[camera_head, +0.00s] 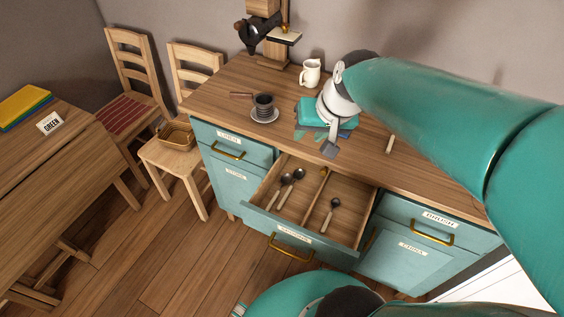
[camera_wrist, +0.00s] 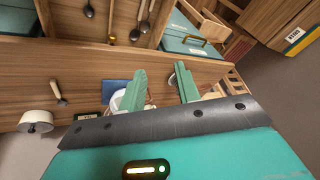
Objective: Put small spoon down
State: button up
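My gripper (camera_head: 329,149) is above the counter's front edge, behind the open drawer (camera_head: 346,228). In the wrist view its two green fingers (camera_wrist: 160,88) are apart, with nothing held between them. A spoon with a dark bowl and pale handle (camera_head: 332,211) lies in the drawer's right compartment. Two more spoons (camera_head: 298,174) (camera_head: 286,179) lie in the left compartment. A small spoon-like item with a pale handle (camera_wrist: 57,89) lies on the counter; its handle shows in the head view (camera_head: 390,144). I cannot tell which one is the small spoon.
A dark cup (camera_head: 263,101) on a saucer, a white jug (camera_head: 310,72) and teal books (camera_head: 312,111) stand on the counter. A coffee grinder-like device is at the back. A chair with a basket (camera_head: 176,136) and a table (camera_head: 60,158) are at left.

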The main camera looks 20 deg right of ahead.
jog(key=s+a+r+n+h, duration=0.1)
jog(key=s+a+r+n, duration=0.2)
jog(key=s+a, duration=0.4)
jog(key=a, duration=0.2)
jog(key=shift+a+n+t, duration=0.3)
jog(key=shift+a, duration=0.1)
jog(key=shift+o, duration=0.5)
jog(key=shift+s+a+f, duration=0.1)
jog(key=shift+s+a, duration=0.15)
jog(key=shift+s, duration=0.05)
jog(key=w+d+r+m+g+h, duration=0.2)
jog(key=w+d+m, duration=0.1)
jog(key=w+d, duration=0.5)
jog(key=m+g+y, duration=0.2)
jog(key=m+g, duration=0.2)
jog(key=m, duration=0.3)
send_over(390, 145)
notch_tip(390, 145, down, 8)
notch_tip(390, 145, down, 14)
jog(key=shift+r, duration=0.15)
grip_shut()
